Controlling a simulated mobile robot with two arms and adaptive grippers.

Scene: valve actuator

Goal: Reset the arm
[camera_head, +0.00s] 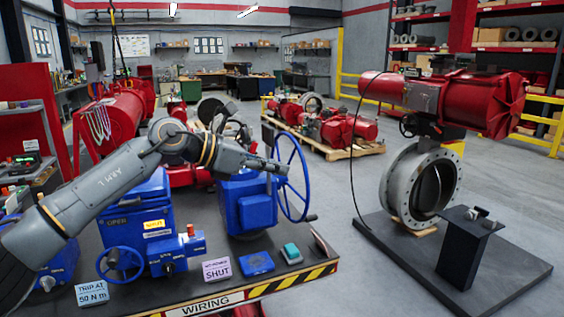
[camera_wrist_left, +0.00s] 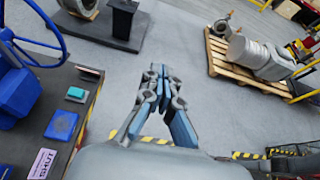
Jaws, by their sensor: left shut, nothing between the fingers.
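My left arm (camera_head: 120,180) reaches from the lower left across the workbench, with its forearm above the blue actuators. My left gripper (camera_head: 280,168) is shut and empty, in front of the rim of the large blue handwheel (camera_head: 291,180) in the head view; I cannot tell whether they touch there. In the left wrist view the gripper (camera_wrist_left: 158,75) points over open grey floor, its fingers together, and the handwheel (camera_wrist_left: 36,28) is apart from it at the upper left. My right gripper is in neither view.
The workbench (camera_head: 327,262) carries blue valve actuators (camera_head: 250,203), a "SHUT" card (camera_head: 217,270), a blue pad (camera_head: 257,263) and a teal block (camera_head: 291,253). A red actuator (camera_head: 450,95) on a flanged valve stands right, beside a black stand (camera_head: 468,245). A loaded pallet (camera_head: 335,148) stands behind. Floor between is clear.

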